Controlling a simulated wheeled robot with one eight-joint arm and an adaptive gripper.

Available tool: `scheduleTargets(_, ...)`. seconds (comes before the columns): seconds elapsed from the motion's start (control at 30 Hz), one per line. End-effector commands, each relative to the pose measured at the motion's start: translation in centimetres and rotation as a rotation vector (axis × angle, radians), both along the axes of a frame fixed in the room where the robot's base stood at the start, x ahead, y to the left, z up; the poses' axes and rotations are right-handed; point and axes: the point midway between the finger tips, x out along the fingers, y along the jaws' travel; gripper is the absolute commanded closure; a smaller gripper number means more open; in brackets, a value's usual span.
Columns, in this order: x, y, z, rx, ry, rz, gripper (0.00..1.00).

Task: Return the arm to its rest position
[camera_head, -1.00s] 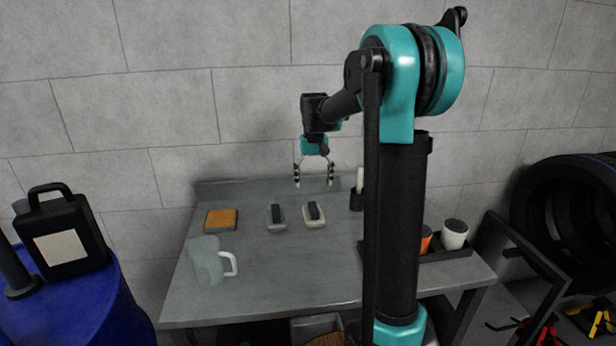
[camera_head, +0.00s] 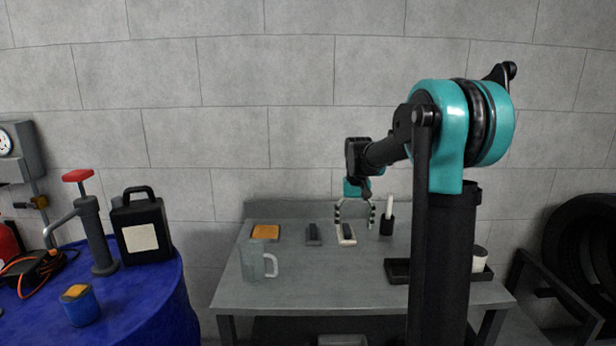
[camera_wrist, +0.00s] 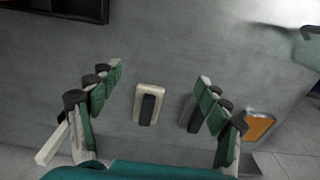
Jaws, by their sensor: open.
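My gripper (camera_head: 354,214) hangs at the end of my teal and black arm, above the back part of the grey metal table (camera_head: 310,290). Its fingers are spread and nothing is between them. In the wrist view my gripper (camera_wrist: 158,105) is open, with a pale block with a dark top (camera_wrist: 149,104) on the table below, seen between the fingers. That pale block also shows in the head view (camera_head: 346,234), just under the fingertips and apparently apart from them. My upper arm and column hide part of the table's right side.
On the table are a grey block (camera_head: 313,234), an orange-topped pad (camera_head: 265,232), a translucent mug (camera_head: 258,262), a black holder (camera_head: 387,225) and a dark tray (camera_head: 397,271). A blue drum (camera_head: 140,300) at left carries a black canister (camera_head: 142,228) and a hand pump (camera_head: 95,235). Tires (camera_head: 585,240) stand at right.

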Motion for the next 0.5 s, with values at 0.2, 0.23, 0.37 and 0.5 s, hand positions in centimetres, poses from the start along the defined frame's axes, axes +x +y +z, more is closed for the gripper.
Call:
scheduleTargets(0.2,-1.4,-0.4,-0.5,0.002,-0.02,-0.001,0.23)
scheduleTargets(0.23,-1.7,-0.4,-0.6,0.002,-0.023,-0.001,0.23)
scheduleTargets(0.37,-2.9,-0.7,-1.1,0.003,-0.041,-0.001,0.23)
scheduleTargets(0.5,-4.8,-1.1,-1.9,0.005,-0.066,-0.001,0.23)
